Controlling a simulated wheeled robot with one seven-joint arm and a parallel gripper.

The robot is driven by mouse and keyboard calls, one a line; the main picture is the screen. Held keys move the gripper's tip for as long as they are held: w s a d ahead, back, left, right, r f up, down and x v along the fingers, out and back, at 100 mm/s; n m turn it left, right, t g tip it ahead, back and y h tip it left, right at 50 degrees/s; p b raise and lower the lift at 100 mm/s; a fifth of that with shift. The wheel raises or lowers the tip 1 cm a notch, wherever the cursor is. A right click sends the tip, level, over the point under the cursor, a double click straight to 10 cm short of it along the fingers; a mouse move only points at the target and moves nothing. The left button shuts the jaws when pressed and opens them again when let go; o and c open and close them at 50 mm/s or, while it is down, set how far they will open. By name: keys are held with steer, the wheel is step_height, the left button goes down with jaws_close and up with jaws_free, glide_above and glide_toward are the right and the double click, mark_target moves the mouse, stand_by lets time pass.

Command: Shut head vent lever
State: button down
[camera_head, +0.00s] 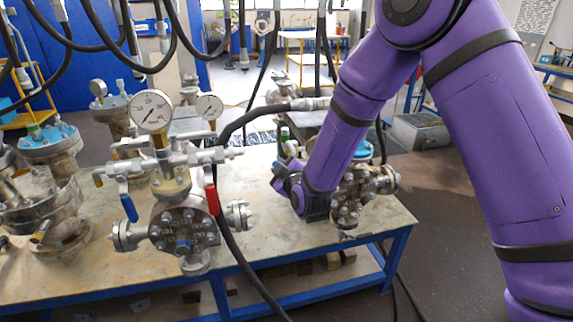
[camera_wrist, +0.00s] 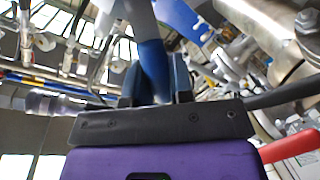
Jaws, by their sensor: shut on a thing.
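In the wrist view, my gripper (camera_wrist: 157,82) is shut on a blue lever-like handle (camera_wrist: 151,55) that stands between its two fingers. Which valve this handle belongs to is not clear there. In the head view, my purple wrist is beside the right-hand flanged vessel (camera_head: 350,210) at the table's right end. My arm hides much of this vessel, and the fingers and the handle cannot be made out there. A red lever (camera_wrist: 290,145) shows at the lower right of the wrist view, apart from the fingers.
A vessel (camera_head: 184,232) with two gauges, a blue lever (camera_head: 129,208) and a red lever (camera_head: 211,198) stands at the table's (camera_head: 275,240) front middle. A black hose (camera_head: 232,130) arches between it and my arm. More vessels crowd the left. Some tabletop between the front vessel and my wrist is clear.

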steer(key=shift+s+a+f+n+h, duration=0.1)
steer(key=shift+a+f+n+h, duration=0.25)
steer(key=shift+f+n, duration=0.75)
steer(key=shift+s+a+f+n+h, duration=0.1)
steer(key=shift+a+f+n+h, duration=0.25)
steer(key=shift+f+n, duration=0.7)
steer(key=shift+s+a+f+n+h, duration=0.1)
steer(key=shift+a+f+n+h, duration=0.3)
steer(key=shift+n, duration=1.15)
steer(key=shift+d+f, duration=0.15)
steer(key=shift+f, duration=0.05)
steer(key=c, duration=1)
jaws_free()
steer(key=v, duration=1)
steer(key=shift+s, duration=0.4)
